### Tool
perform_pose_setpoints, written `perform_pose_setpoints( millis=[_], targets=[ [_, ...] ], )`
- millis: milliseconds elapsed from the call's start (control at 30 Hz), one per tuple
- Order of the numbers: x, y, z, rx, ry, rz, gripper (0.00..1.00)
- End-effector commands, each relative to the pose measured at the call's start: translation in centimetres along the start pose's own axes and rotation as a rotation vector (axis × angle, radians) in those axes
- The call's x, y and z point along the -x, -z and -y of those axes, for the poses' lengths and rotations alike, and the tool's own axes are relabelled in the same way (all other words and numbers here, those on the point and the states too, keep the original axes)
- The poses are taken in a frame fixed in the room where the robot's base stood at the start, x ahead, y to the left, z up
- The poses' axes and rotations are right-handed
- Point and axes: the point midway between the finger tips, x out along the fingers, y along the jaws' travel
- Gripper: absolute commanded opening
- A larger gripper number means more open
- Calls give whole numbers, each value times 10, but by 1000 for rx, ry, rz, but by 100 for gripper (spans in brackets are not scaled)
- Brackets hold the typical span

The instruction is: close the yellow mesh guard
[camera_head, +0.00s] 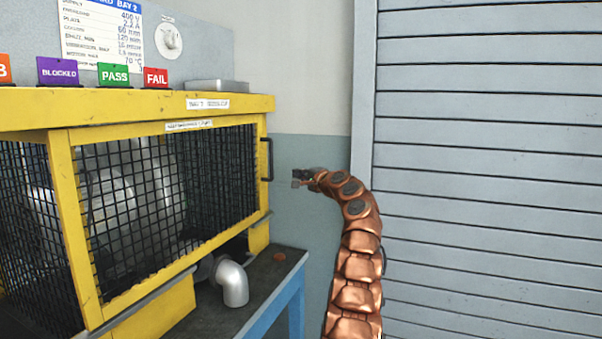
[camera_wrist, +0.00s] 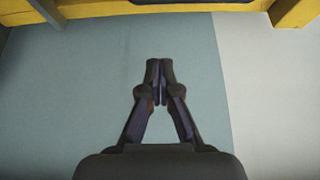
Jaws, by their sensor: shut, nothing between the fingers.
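The yellow mesh guard (camera_head: 165,215) is a yellow-framed cage with black mesh at the left in the head view. A silver blower shows behind the mesh. A dark bar handle (camera_head: 266,160) sits upright at the frame's right end. I cannot tell from this angle how far the guard stands open. My gripper (camera_head: 297,178) is to the right of the handle, apart from it in the picture. Its fingertips meet with nothing between them in the wrist view (camera_wrist: 159,70). Yellow framing (camera_wrist: 100,8) crosses the top of the wrist view, beyond the fingertips.
Coloured signs, including PASS (camera_head: 113,75), stand on the yellow top. A slatted grey shutter (camera_head: 480,170) fills the right. Bare wall shows between.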

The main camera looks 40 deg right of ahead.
Motion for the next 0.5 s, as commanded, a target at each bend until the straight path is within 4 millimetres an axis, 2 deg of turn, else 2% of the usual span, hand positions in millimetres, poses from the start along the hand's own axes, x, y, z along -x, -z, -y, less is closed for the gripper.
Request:
perform_pose_setpoints(
  millis=[500],
  targets=[
    [-34,2,4,-1,-3,0,0]
  ],
)
